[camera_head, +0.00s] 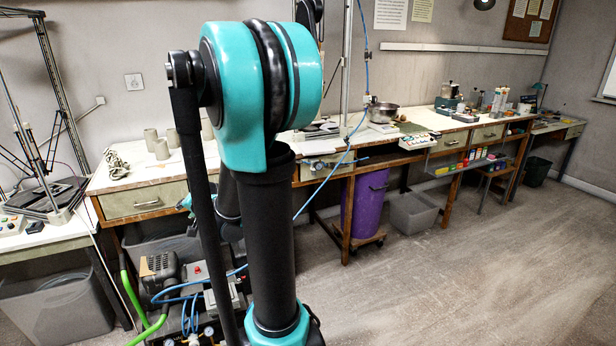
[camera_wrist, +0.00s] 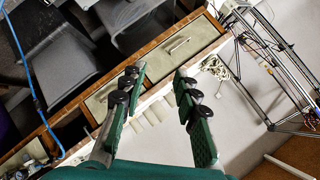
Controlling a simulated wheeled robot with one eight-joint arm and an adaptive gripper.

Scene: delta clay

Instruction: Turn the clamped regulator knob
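My gripper (camera_wrist: 158,76) is open in the wrist view, with a wide gap between its two green-and-black fingers and nothing held. Bench drawers and part of the bench top show beyond the fingers. No regulator knob can be made out between the fingers.
A compressor (camera_head: 160,268) with hoses stands on the floor at lower left. A purple bin (camera_head: 368,203) and a grey tub (camera_head: 413,212) stand under the bench. A drawer (camera_head: 146,199) is set in the bench front. The floor at right is clear.

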